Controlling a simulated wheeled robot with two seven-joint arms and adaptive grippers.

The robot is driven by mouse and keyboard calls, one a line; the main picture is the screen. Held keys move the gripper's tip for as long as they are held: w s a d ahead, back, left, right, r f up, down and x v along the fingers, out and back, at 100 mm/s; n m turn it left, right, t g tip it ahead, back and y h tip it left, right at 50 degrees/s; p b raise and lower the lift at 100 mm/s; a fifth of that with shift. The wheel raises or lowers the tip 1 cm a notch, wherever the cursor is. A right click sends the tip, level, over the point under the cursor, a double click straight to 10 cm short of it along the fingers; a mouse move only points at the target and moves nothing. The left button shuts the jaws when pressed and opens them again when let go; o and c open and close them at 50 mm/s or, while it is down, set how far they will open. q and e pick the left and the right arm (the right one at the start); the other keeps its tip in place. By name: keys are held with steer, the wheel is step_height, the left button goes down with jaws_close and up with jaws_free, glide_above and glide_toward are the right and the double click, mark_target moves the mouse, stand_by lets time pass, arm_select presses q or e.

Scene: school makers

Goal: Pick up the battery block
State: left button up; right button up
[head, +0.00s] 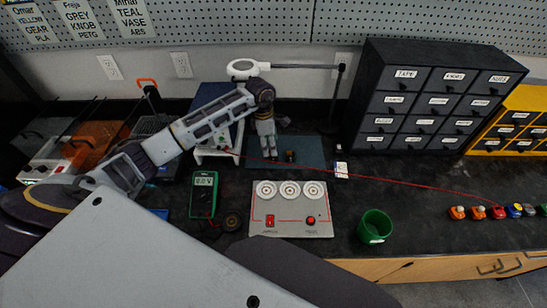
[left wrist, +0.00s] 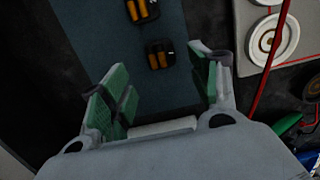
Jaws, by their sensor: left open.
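A small black block with orange marks (head: 290,156) lies on the blue-grey mat (head: 313,147) and looks like the battery block. The left wrist view shows two such black-and-orange blocks on the mat, a nearer one (left wrist: 159,53) and a farther one (left wrist: 142,10) at the top edge. I cannot tell them apart by label. My left gripper (head: 270,157) points down over the mat, just left of the block. In the left wrist view its green-padded fingers (left wrist: 160,75) are spread and empty, with the nearer block ahead between them. My right gripper is not in view.
A panel with three white dials (head: 291,222) stands in front of the mat. A green multimeter (head: 203,194) is left of it and a green cup (head: 375,226) right. A red cable (head: 400,180) crosses the bench. A black drawer cabinet (head: 428,95) stands behind right.

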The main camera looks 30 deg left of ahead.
mark_target(273, 157)
arm_select(q)
steer(key=shift+d+f, duration=0.1)
steer(key=shift+f, duration=0.05)
steer(key=shift+d+f, duration=0.2)
steer(key=shift+f, duration=0.35)
steer(key=shift+w+d+f+p, duration=0.15)
steer(key=shift+f+p, duration=0.1)
steer(key=shift+f, duration=0.4)
steer(key=shift+s+d+f+p, duration=0.1)
steer(key=shift+d+f+p, duration=0.1)
steer(key=shift+f, duration=0.95)
steer(key=shift+w, duration=0.1)
steer(key=shift+c, duration=1.3)
steer(key=c, duration=0.9)
steer(key=shift+o, duration=0.2)
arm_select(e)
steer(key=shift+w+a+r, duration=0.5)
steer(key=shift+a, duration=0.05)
